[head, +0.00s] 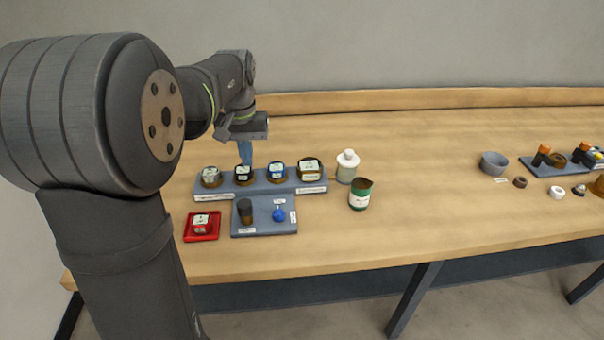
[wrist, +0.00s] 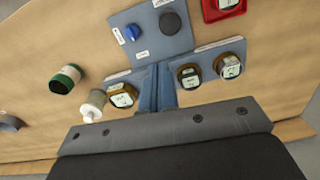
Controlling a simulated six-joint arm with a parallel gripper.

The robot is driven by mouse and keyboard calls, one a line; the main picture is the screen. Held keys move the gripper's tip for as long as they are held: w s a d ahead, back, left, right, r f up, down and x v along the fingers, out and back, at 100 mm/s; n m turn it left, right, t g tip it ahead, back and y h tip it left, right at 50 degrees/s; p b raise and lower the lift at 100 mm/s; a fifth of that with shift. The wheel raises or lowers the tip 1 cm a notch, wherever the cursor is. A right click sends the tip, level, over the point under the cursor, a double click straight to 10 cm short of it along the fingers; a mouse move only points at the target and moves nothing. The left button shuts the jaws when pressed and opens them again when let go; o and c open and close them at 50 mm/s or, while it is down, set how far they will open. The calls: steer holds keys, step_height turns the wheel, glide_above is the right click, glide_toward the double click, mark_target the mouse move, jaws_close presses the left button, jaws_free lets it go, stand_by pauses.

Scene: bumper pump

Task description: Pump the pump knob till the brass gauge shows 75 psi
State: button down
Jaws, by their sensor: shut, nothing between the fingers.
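A black upright cylinder (head: 245,211), which looks like the pump knob, stands on the lower blue-grey panel (head: 262,228); it also shows in the wrist view (wrist: 170,23). A small blue knob (head: 278,214) is to its right. Several round gauges stand in a row on the panel behind; the one at the right end (head: 309,169) has a brownish-gold rim and also shows in the wrist view (wrist: 122,95). Other rims look brownish too, so I cannot tell which is the brass gauge. Readings are too small to read. My gripper (head: 245,158) is shut and empty, just behind the row, its fingers (wrist: 159,88) hiding one gauge in the wrist view.
A red tray (head: 187,237) with a small gauge-like item is at the left. A white-topped bottle (head: 347,167) and a green container (head: 359,199) stand right of the panel. A grey bowl (head: 494,163) and small parts are far right. The middle table is clear.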

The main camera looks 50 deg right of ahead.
stand_by(0.6)
steer(key=c, duration=1.8)
jaws_free()
steer(key=shift+s+d+r, duration=0.1)
steer(key=shift+d+r, duration=0.05)
steer(key=shift+r, duration=0.05)
steer(key=shift+c, duration=0.2)
steer(key=o, duration=1.1)
steer(key=shift+n, duration=0.4)
steer(key=s+d+r, duration=0.1)
steer(key=r, duration=0.1)
steer(key=s+d+r, duration=0.1)
steer(key=s+r, duration=0.1)
steer(key=s+d+r, duration=0.1)
steer(key=r, duration=0.1)
steer(key=shift+s+d, duration=0.1)
steer(key=shift+s, duration=0.15)
steer(key=o, duration=0.3)
steer(key=shift+s+d+r, duration=0.1)
steer(key=shift+s+r, duration=0.05)
steer(key=shift+s, duration=0.1)
steer(key=o, duration=0.4)
step_height(320, 180, down, 10)
steer(key=shift+r, duration=0.25)
steer(key=shift+o, duration=0.2)
steer(key=shift+r, duration=0.15)
step_height(320, 180, up, 10)
